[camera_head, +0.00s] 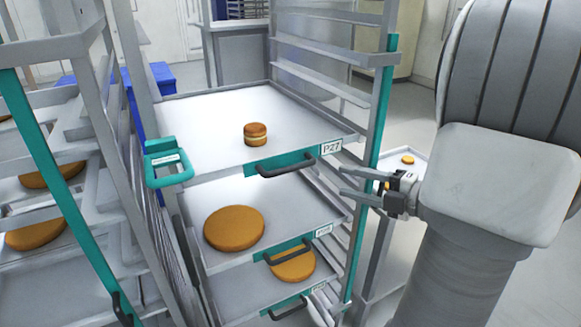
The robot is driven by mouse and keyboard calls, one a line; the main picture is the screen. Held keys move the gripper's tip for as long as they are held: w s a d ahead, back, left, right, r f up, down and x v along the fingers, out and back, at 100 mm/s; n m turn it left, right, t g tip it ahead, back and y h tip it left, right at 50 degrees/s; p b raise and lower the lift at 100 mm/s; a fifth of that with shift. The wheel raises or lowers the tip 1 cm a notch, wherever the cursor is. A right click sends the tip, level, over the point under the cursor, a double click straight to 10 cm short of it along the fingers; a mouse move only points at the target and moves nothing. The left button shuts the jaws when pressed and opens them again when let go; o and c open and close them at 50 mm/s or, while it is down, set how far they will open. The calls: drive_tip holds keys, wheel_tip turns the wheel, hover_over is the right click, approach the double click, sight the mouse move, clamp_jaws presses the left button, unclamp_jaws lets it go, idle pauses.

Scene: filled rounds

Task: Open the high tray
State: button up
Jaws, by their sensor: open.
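A metal rack holds several trays at different heights. The highest tray (210,132), labelled P27, carries a small filled round cake (255,134). Its front has a teal plate with a dark bar handle (285,163). The tray appears to sit inside the rack. My gripper (342,182) is to the right of that handle and a little lower, by the rack's right front post. Its fingers are apart with nothing between them, and it is not touching the handle.
A teal loop handle (168,163) is at the rack's left post. Lower trays hold a large brown round (234,228) and another round (292,264). A second rack (50,50) stands at the left. A small table with a round (407,159) is behind my gripper.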

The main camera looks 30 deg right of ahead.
sight(295, 169)
drive_tip(key=x, duration=1.6)
drive_tip(key=shift+s+f, duration=0.1)
drive_tip(key=shift+f, duration=0.05)
clamp_jaws()
idle(0.7)
